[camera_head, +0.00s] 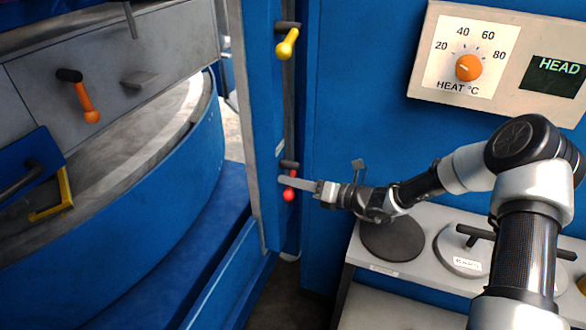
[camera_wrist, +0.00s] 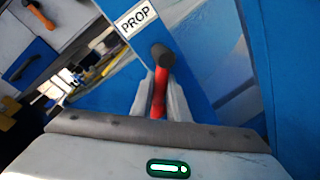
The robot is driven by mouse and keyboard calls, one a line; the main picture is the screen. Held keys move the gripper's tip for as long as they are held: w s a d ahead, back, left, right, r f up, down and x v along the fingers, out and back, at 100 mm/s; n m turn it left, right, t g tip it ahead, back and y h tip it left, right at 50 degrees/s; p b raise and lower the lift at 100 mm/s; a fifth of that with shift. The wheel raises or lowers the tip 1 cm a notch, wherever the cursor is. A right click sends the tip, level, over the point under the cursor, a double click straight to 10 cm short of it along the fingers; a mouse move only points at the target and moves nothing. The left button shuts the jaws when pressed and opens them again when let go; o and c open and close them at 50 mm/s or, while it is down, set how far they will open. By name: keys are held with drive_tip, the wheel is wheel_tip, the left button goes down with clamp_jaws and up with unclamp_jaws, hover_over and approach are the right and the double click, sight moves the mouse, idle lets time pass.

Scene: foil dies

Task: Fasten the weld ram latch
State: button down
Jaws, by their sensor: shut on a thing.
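My gripper (camera_head: 288,182) reaches in from the right and is shut on a red-handled lever (camera_head: 289,193) on the blue upright. In the wrist view the red lever (camera_wrist: 159,92) hangs from a dark pivot between my two fingers (camera_wrist: 160,105). A white label reading PROP (camera_wrist: 136,18) sits beside that pivot. A yellow-handled lever (camera_head: 287,45) is higher on the same upright, and an orange-handled lever (camera_head: 88,105) is on the grey panel at left. No label reading weld ram latch is legible, so I cannot tell which part it is.
A heat dial (camera_head: 468,68) and a HEAD sign (camera_head: 556,76) are on the panel at upper right. A grey shelf (camera_head: 350,262) with round dies (camera_head: 392,241) stands below my arm. A yellow-edged blue bracket (camera_head: 65,186) is at left.

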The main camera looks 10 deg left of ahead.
drive_tip(key=m+p, duration=0.1)
drive_tip(key=r+m+g+p, duration=0.1)
drive_tip(key=m+p, duration=0.1)
drive_tip(key=s+m+p, duration=0.1)
drive_tip(key=p, duration=0.1)
drive_tip(key=shift+r, duration=0.3)
drive_tip(key=shift+m, duration=0.3)
drive_tip(key=c, duration=1.7)
unclamp_jaws()
drive_tip(key=v, duration=1.1)
drive_tip(key=b+v, duration=0.1)
drive_tip(key=v, duration=0.5)
drive_tip(key=shift+d+r, duration=0.15)
drive_tip(key=shift+r, duration=0.15)
